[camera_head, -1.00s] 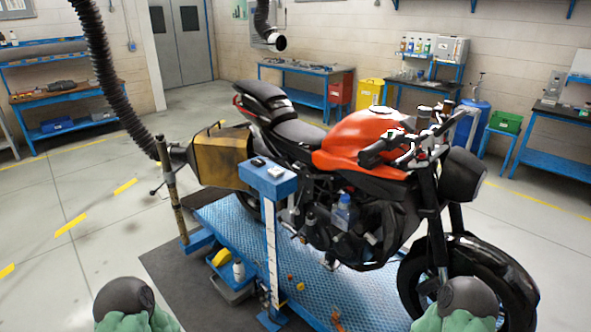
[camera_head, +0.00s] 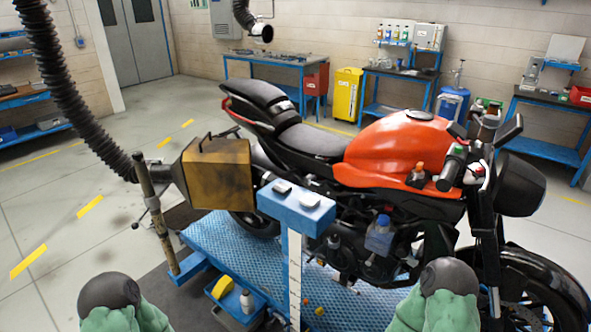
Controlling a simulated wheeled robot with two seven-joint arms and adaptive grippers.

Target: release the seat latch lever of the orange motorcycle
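The orange motorcycle (camera_head: 395,151) stands upright on a blue lift platform (camera_head: 217,237), with its front wheel to the right and its tail to the left. Its black seat (camera_head: 312,140) sits behind the orange tank, and a raised tail section (camera_head: 255,97) lies behind the seat. I cannot make out the seat latch lever at this size. Neither of my grippers is in view; only rounded green and dark parts of my arms show at the bottom edge.
A blue post (camera_head: 296,207) with small items on top stands between me and the motorcycle. A brown exhaust box (camera_head: 217,172) with a black hose (camera_head: 68,97) is near the tail. A blue tray (camera_head: 235,302) sits low in front. Open floor lies left.

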